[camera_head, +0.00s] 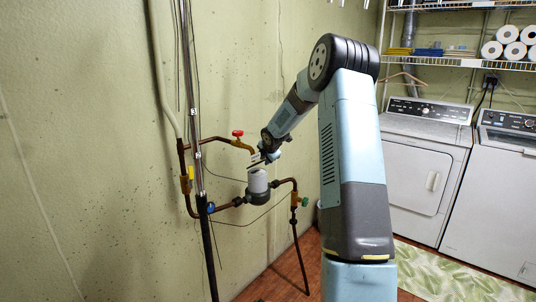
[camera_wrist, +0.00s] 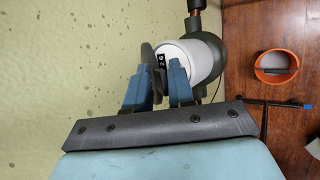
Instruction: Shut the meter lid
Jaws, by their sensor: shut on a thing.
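The meter is a white cylinder (camera_head: 258,183) on a dark grey body in the copper pipework by the wall. In the wrist view its white side (camera_wrist: 203,58) and a small black number display (camera_wrist: 162,59) show. The meter lid (camera_wrist: 147,62) is a thin dark grey disc seen nearly edge-on, standing up off the display face, so it is open. My gripper (camera_wrist: 160,76) has its two blue fingers on either side of the lid, and is shut on it. In the head view my gripper (camera_head: 268,155) is just above the meter; the lid is too small there to make out clearly.
An orange cup (camera_wrist: 258,66) and a dark rod (camera_wrist: 276,103) are on the wooden floor. White laundry machines (camera_head: 415,165) stand at the right.

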